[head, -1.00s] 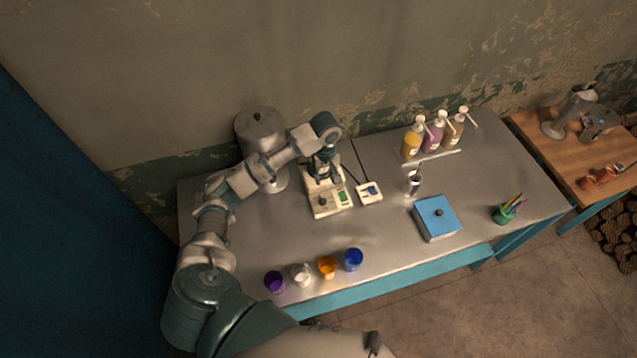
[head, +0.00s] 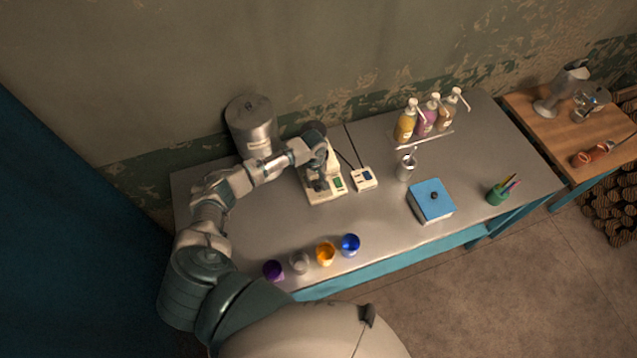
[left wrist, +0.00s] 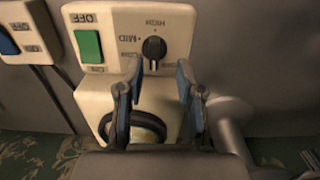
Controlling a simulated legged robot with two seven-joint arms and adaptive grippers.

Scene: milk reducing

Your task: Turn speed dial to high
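The cream machine (head: 326,196) stands on the metal table, under my left gripper (head: 320,180). In the left wrist view, its panel (left wrist: 185,25) carries the black speed dial (left wrist: 154,48), with HIGH, MID and LOW marked around it. The knob's ridge is roughly vertical in the picture; I cannot tell which mark it is set to. A green switch (left wrist: 88,46) sits left of the dial. My left gripper (left wrist: 158,68) is open, its two fingers apart, with the dial in line with the gap between them. Contact with the dial is not clear. My right gripper is not in view.
A small box with a blue switch (head: 363,178) stands right of the machine. A metal canister (head: 251,125) is behind my arm. Cups, including an orange one (head: 326,254), line the front edge. A blue box (head: 431,203) and pump bottles (head: 428,117) stand to the right.

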